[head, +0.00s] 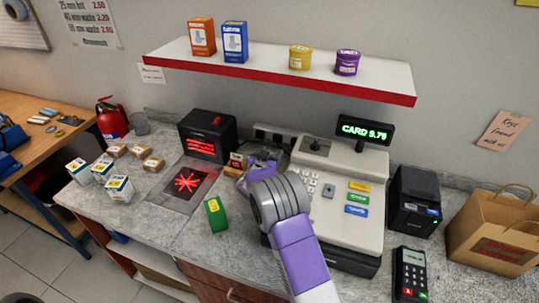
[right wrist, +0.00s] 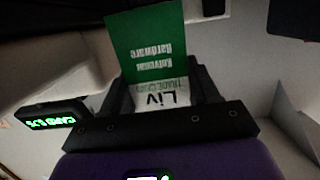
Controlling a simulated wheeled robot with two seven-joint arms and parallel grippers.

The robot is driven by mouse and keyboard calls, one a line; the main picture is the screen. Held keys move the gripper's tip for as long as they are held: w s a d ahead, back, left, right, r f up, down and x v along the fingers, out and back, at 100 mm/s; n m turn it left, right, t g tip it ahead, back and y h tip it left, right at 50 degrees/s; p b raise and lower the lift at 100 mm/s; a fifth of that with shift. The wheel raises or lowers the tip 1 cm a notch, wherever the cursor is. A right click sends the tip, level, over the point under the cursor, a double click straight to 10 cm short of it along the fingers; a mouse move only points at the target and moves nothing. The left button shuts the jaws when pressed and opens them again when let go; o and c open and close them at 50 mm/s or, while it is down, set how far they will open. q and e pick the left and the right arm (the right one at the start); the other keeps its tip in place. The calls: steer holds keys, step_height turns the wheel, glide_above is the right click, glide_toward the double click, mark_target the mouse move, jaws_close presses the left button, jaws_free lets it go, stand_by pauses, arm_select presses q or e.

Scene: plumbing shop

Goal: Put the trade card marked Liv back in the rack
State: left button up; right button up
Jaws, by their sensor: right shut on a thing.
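The trade card marked Liv (right wrist: 150,55) is green with a white strip reading Liv. In the right wrist view it stands between the fingers of my right gripper (right wrist: 165,90), which is shut on it. In the head view my right gripper (head: 262,163) is over the counter, left of the till, and the card cannot be made out there. Behind and left of the gripper, a small brown holder (head: 233,171) with a red and white item shows partly; it may be the rack, but the gripper hides much of it. My left gripper is not in view.
A till (head: 345,190) stands right of my gripper, and a black scanner (head: 208,135) with a red-lit plate (head: 188,185) stands left. A green item (head: 215,214) lies in front. A red-edged shelf (head: 280,68) hangs above. Several small boxes (head: 120,188) stand at the left.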

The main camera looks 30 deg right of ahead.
steer(key=shift+w+d+f+b, duration=0.6)
steer(key=shift+d+f+b, duration=0.1)
steer(key=shift+f, duration=0.2)
steer(key=shift+w+d+f+b, duration=0.55)
steer(key=shift+d+f+b, duration=0.1)
steer(key=shift+f, duration=0.2)
steer(key=shift+a+f+b, duration=0.1)
steer(key=shift+f+b, duration=1.05)
steer(key=shift+f, duration=0.15)
steer(key=shift+f+b, duration=0.65)
steer(key=shift+f, duration=0.4)
steer(key=o, duration=1.1)
steer(key=shift+v, duration=3.8)
